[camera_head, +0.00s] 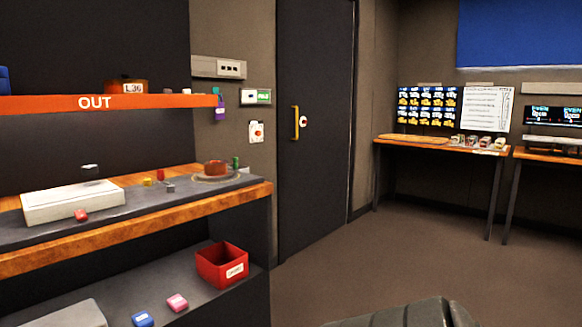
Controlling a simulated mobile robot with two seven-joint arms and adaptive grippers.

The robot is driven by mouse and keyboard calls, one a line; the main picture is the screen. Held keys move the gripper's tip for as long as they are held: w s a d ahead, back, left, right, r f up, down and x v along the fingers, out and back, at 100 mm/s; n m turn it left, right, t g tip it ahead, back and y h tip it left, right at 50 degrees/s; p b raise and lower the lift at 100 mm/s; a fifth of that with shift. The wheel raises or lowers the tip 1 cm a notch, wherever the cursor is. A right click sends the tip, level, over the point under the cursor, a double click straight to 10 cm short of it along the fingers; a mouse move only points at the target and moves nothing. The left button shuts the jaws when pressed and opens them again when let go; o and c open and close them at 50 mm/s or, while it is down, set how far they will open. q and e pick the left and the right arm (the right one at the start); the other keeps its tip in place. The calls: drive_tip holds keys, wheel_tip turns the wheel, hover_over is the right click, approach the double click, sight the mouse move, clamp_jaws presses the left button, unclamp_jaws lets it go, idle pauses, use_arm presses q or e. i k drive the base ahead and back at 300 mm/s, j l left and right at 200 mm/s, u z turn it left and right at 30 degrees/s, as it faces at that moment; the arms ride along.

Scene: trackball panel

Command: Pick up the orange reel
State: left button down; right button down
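An orange-brown round thing (112,87) with a white label reading "L36" sits on the orange-edged shelf marked "OUT" (150,102) at the upper left. A second, smaller red-orange round thing (215,167) sits on a pale round plate (202,178) on the counter below. I cannot tell for sure which one is the orange reel. Neither of my grippers shows in the head view. A dark rounded part at the bottom edge seems to be mine.
The wooden-edged counter (140,228) holds a white box (72,203) and several small coloured blocks. A red bin (222,265) and pink and blue blocks lie on the lower shelf. A dark door (315,150) stands mid-view. Floor (400,255) to the right is clear, before desks.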

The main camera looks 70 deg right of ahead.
sight(213, 167)
drive_tip(key=z, duration=1.7)
